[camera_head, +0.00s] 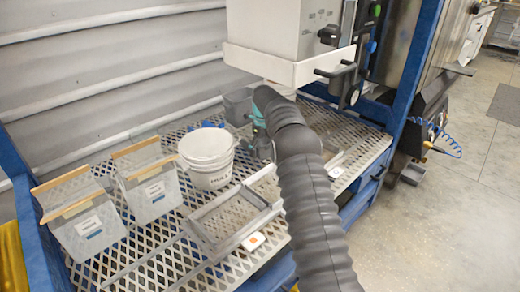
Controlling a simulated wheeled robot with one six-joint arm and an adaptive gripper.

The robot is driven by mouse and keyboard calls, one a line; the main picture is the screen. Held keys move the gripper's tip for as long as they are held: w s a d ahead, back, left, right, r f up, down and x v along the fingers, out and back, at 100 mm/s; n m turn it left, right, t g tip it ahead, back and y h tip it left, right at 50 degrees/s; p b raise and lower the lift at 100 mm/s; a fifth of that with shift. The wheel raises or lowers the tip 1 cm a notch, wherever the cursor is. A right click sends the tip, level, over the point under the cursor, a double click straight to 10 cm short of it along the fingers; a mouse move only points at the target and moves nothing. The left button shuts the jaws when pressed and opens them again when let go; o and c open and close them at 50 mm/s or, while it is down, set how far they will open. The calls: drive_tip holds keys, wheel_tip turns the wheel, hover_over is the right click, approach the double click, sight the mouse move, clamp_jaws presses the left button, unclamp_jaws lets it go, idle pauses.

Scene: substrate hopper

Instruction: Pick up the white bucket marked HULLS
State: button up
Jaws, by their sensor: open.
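The white bucket marked HULLS (208,158) stands upright on a metal mesh shelf (160,262), left of my arm. Its mouth faces up and its dark lettering shows on the front, small and partly legible. My gripper (243,108) is at the end of the dark ribbed arm, up and to the right of the bucket, under the hopper. It is open and apart from the bucket. Its fingertips are small and partly hidden by the arm's wrist.
Two clear bins with wooden edges (150,182) (82,218) stand left of the bucket. A metal frame (235,215) lies on the mesh in front. A white hopper (290,62) hangs above my gripper. A blue post (408,75) stands at right.

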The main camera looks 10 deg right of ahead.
drive_tip(key=shift+f, duration=0.15)
drive_tip(key=c, duration=1)
drive_tip(key=shift+c, duration=0.3)
